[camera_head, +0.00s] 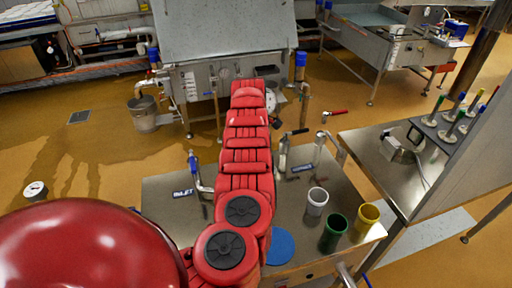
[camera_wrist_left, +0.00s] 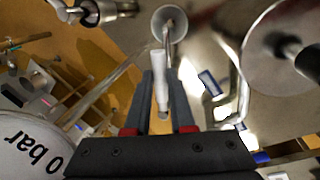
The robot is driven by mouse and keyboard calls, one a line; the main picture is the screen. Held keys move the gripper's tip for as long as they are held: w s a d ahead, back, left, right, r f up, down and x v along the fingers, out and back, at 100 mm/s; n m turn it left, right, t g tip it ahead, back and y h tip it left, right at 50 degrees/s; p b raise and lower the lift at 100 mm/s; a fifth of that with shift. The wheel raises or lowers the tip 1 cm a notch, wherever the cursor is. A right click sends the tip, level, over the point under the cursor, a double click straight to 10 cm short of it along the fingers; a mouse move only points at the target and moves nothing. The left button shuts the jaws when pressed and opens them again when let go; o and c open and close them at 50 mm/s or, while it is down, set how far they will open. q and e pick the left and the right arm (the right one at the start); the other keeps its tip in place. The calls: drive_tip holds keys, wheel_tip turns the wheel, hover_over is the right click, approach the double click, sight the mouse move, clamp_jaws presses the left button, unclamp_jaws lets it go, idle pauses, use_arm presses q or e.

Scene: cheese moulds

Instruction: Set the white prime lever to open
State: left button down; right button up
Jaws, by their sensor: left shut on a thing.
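The white prime lever (camera_wrist_left: 160,95) shows in the left wrist view as a white handle running up to a round grey fitting (camera_wrist_left: 169,22). My left gripper (camera_wrist_left: 161,74) has its two dark fingers on either side of this handle and is shut on it. In the head view my red arm reaches forward over the steel table (camera_head: 160,208); the white lever and my left gripper cannot be made out there. My right gripper is in neither view. The wrist view does not make clear which lever position is open.
A blue-handled lever (camera_head: 193,163) stands by the INLET label (camera_head: 183,193). Black (camera_head: 299,131) and red (camera_head: 334,112) handles are at the right. White (camera_head: 316,200), green (camera_head: 333,232) and yellow (camera_head: 366,217) cups stand on the table. A gauge face (camera_wrist_left: 30,150) is close at lower left.

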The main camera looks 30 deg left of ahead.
use_arm(q)
drive_tip(key=shift+w+n+b, duration=0.3)
drive_tip(key=shift+n+b, duration=0.1)
drive_tip(key=shift+n, duration=0.2)
drive_tip(key=c, duration=0.8)
unclamp_jaws()
drive_tip(key=shift+a, duration=0.1)
drive_tip(key=shift+o, duration=0.2)
drive_tip(key=s+d+r+b, duration=0.1)
drive_tip(key=s+r+b, duration=0.2)
drive_tip(key=r, duration=1.4)
drive_tip(key=shift+b, duration=0.6)
drive_tip(key=shift+d, duration=0.1)
